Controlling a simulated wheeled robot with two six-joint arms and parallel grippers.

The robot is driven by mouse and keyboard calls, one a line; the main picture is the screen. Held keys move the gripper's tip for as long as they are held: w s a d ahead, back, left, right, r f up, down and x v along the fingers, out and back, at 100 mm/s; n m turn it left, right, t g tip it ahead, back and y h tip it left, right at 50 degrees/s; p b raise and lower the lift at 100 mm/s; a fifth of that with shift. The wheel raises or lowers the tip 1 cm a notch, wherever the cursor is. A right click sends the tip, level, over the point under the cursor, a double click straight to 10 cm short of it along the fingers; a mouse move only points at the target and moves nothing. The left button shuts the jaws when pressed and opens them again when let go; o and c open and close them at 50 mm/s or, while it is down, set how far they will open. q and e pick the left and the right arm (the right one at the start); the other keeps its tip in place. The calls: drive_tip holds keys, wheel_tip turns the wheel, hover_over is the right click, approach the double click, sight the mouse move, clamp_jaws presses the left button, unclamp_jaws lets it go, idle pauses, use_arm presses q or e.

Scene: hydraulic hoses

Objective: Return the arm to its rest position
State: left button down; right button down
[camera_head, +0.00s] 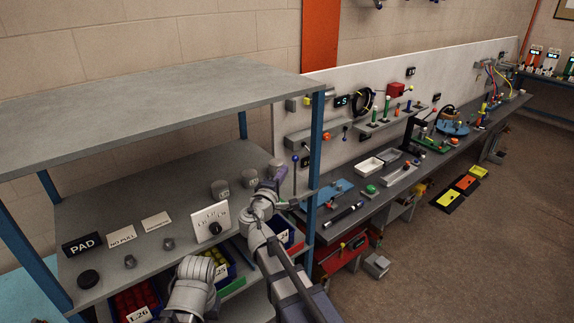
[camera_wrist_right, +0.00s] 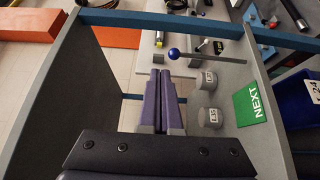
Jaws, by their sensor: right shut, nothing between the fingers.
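My right arm (camera_head: 262,222) reaches up from the bottom of the head view to the right end of the shelf unit. My right gripper (camera_head: 279,176) is at that end, close to the blue corner post and near the grey cylinders. In the right wrist view its two purple fingers (camera_wrist_right: 160,75) lie side by side, shut, with nothing between them. A grey jointed link of mine shows at the bottom of the head view. My left gripper is not in view.
The grey shelf unit (camera_head: 160,90) has blue posts (camera_head: 316,140). Grey cylinders (camera_wrist_right: 209,80) and a green NEXT sign (camera_wrist_right: 251,104) are right of the fingers. A white switch plate (camera_head: 210,220) stands left of my arm. Bins sit below; a long workbench (camera_head: 385,185) extends right.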

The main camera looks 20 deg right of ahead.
drive_tip(key=v, duration=0.4)
drive_tip(key=shift+s+r+p, duration=0.1)
drive_tip(key=shift+r+p, duration=0.2)
drive_tip(key=shift+r, duration=0.1)
